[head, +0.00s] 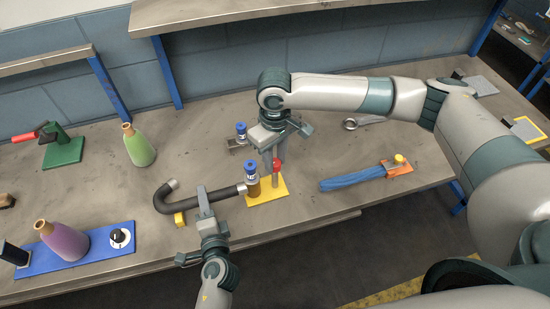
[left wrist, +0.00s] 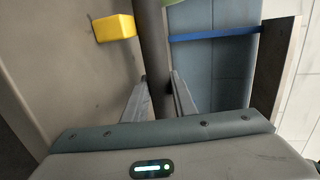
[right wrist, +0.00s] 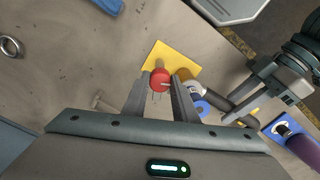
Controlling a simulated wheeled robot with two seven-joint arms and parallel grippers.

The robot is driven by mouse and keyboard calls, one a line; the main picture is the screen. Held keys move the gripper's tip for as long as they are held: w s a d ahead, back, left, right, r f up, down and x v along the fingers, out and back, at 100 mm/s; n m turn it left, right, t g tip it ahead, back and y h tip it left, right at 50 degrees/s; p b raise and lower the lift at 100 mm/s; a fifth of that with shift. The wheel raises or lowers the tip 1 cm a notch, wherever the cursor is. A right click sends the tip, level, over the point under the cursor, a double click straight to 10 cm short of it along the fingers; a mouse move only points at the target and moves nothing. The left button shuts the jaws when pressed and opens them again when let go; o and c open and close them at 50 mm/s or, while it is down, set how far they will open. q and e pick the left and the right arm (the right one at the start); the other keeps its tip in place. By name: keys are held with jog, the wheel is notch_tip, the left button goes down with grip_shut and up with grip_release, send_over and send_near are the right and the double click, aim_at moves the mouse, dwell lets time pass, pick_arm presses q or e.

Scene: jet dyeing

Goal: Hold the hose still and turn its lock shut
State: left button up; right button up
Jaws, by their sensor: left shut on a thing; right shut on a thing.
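The black hose (head: 222,194) curves from its open bent end to a collar beside the yellow plate (head: 283,190). My left gripper (head: 205,200) is shut on the hose; the hose runs between its fingers in the left wrist view (left wrist: 154,50). A red knob (head: 277,163) stands on a post on the yellow plate, beside the blue-capped fitting (head: 250,169). My right gripper (right wrist: 159,88) points down over the plate and is shut on the red knob, which shows at its fingertips in the right wrist view (right wrist: 160,76). The fingers partly hide the post.
A yellow block (head: 179,219) sits next to the hose's bend. A green bottle (head: 138,146) stands at back left, a purple bottle (head: 63,240) on a blue base (head: 85,258) at front left. A blue hose (head: 352,179) lies at right. The bench front edge is close.

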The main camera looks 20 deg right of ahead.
aim_at(275, 162)
jog(key=n, duration=0.6)
jog(key=shift+n, duration=0.4)
jog(key=n, duration=0.6)
jog(key=shift+n, duration=0.4)
jog(key=o, duration=1.1)
jog(key=shift+r, duration=0.1)
notch_tip(275, 162, up, 12)
jog(key=shift+f, duration=0.1)
